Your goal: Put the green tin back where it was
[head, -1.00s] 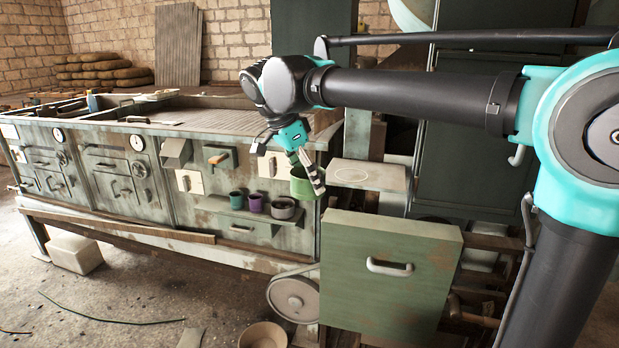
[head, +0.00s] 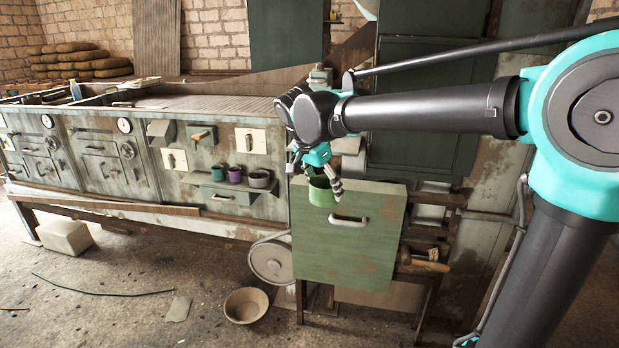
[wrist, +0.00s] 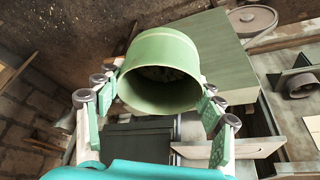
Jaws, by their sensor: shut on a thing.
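The green tin (head: 321,193) is held between the fingers of my gripper (head: 320,178), in front of the top edge of the green panel with a handle. In the wrist view the tin (wrist: 165,55) hangs between the two fingers of my gripper (wrist: 158,95), with its round open mouth facing the camera. A teal pot (head: 217,173), a purple pot (head: 235,175) and a grey pot (head: 259,179) stand on a small bench shelf (head: 226,186) to the left. The light ledge with a ring mark seen earlier is mostly hidden behind my arm.
The green panel (head: 345,245) stands below and behind the tin. A pulley wheel (head: 271,262) is at its lower left, and a wooden-handled tool (head: 425,263) at its right. A bowl (head: 246,305) and a pale block (head: 65,237) are on the floor.

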